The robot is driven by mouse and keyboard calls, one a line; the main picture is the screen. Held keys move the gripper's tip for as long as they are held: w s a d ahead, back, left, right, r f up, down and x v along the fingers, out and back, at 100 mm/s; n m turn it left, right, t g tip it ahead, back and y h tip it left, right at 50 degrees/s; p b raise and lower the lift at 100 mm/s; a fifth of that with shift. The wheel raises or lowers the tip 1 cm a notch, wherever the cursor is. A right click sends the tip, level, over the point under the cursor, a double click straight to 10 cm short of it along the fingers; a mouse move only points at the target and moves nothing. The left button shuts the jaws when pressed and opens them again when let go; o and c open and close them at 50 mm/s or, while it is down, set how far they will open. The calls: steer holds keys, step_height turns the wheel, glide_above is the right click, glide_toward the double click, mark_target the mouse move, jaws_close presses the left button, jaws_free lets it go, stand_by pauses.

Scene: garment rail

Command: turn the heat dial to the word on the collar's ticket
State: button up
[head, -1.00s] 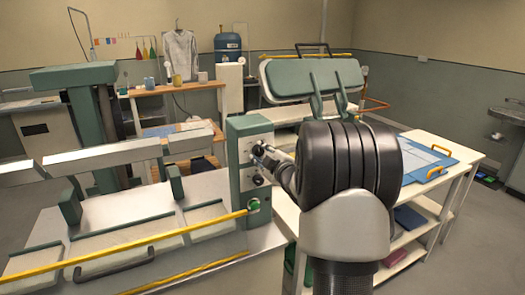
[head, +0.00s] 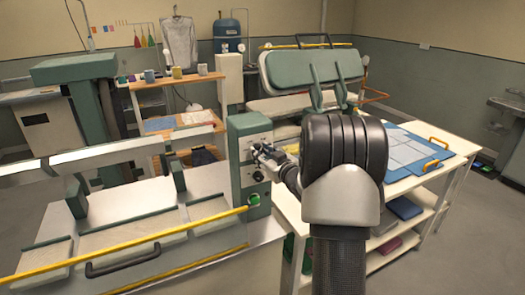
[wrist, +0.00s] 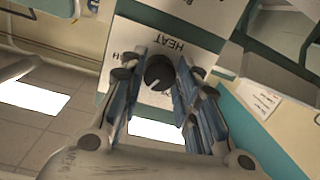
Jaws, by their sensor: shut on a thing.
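The heat dial (wrist: 160,72) is a dark round knob on a white plate marked HEAT in the wrist view. A light mark on it points to the lower left of that view. My gripper (wrist: 158,78) is shut on the dial, one finger on each side. The fingers cover most of the words around the dial; only an H shows at the left. In the head view my gripper (head: 264,153) is at the front of the green control box (head: 247,126) and hides the dial. A small white card (wrist: 260,98) shows fine print I cannot read; I cannot tell whether it is the collar's ticket.
A green button (head: 254,199) sits low on the box, beside the yellow bar (head: 185,237) of the press. A white table (head: 455,172) with a blue board (head: 440,150) stands at the right. A pale garment (head: 179,42) hangs at the back.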

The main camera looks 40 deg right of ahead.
steer(key=shift+m, duration=0.4)
steer(key=o, duration=1.1)
steer(key=shift+c, duration=0.2)
steer(key=v, duration=1.2)
steer(key=shift+d+f, duration=0.1)
